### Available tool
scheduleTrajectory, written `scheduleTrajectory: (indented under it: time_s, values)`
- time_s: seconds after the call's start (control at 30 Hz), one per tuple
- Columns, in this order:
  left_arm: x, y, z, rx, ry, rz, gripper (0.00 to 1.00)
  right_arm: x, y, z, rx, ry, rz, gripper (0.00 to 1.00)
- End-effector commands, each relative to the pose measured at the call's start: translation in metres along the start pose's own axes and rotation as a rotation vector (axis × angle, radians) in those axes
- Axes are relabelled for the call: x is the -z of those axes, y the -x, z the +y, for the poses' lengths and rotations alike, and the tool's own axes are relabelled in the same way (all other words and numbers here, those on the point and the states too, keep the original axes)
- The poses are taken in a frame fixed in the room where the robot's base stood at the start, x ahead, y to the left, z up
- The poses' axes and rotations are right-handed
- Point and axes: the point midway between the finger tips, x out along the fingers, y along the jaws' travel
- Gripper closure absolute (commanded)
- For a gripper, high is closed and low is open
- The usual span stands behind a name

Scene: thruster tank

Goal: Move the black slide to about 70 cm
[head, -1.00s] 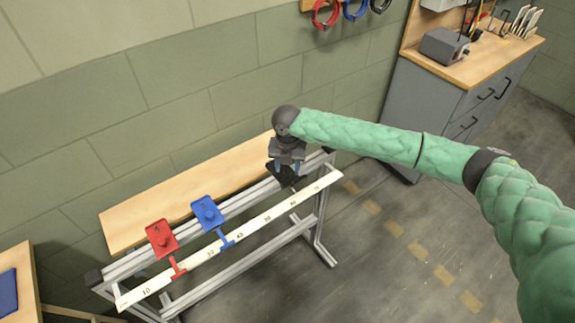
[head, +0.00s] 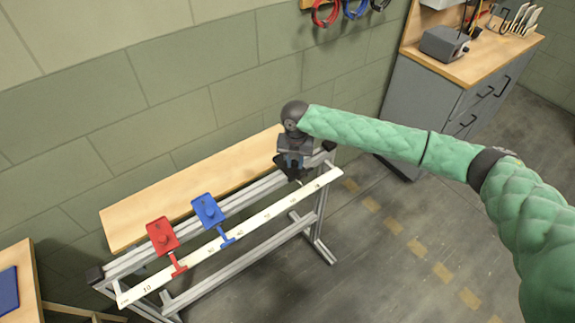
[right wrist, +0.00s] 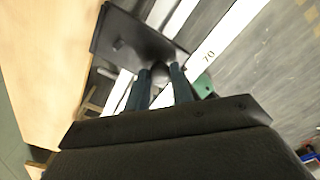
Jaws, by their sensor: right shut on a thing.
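The black slide (head: 288,171) sits on the rail toward the right end of the frame. My right gripper (head: 293,165) is over it, shut on it from above, and hides part of it. In the right wrist view the slide's dark plate (right wrist: 135,42) lies beyond my two fingers (right wrist: 159,72). The white scale (head: 268,214) runs along the front of the rail. Its 70 mark shows in the right wrist view (right wrist: 209,56), close to the slide's edge. The slide's exact reading is unclear. My left gripper is not in view.
A red slide (head: 161,236) and a blue slide (head: 208,211) sit farther left on the same rail (head: 250,191). A wooden shelf (head: 190,200) lies behind the rail along the wall. The rail right of the black slide is clear to the end.

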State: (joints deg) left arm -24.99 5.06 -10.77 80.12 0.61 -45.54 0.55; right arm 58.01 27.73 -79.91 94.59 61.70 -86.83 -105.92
Motion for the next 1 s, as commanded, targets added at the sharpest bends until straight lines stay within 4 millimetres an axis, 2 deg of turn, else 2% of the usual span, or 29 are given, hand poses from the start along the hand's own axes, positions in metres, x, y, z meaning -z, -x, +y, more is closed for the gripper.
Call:
scheduleTrajectory:
  time_s: [0.03, 0.1, 0.2, 0.5, 0.53, 0.63, 1.0]
  values:
    - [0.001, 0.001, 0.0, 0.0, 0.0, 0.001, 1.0, -0.011, 0.001, -0.01, 0.002, -0.007, -0.003, 1.0]
    - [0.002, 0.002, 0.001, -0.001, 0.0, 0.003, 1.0, -0.019, 0.0, -0.019, 0.002, -0.007, -0.002, 1.0]
    - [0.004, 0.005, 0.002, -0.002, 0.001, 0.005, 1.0, -0.026, 0.001, -0.026, 0.0, -0.003, -0.002, 1.0]
    - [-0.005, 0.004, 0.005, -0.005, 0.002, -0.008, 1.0, -0.028, 0.001, -0.027, -0.001, -0.001, -0.001, 1.0]
    - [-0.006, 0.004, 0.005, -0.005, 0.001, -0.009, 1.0, -0.028, 0.001, -0.027, -0.001, -0.001, -0.001, 0.75]
    - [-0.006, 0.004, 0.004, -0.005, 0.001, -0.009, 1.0, -0.028, 0.001, -0.027, -0.001, -0.001, -0.002, 0.55]
    - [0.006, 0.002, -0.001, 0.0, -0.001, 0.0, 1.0, -0.028, 0.004, -0.027, -0.001, -0.001, -0.003, 0.55]
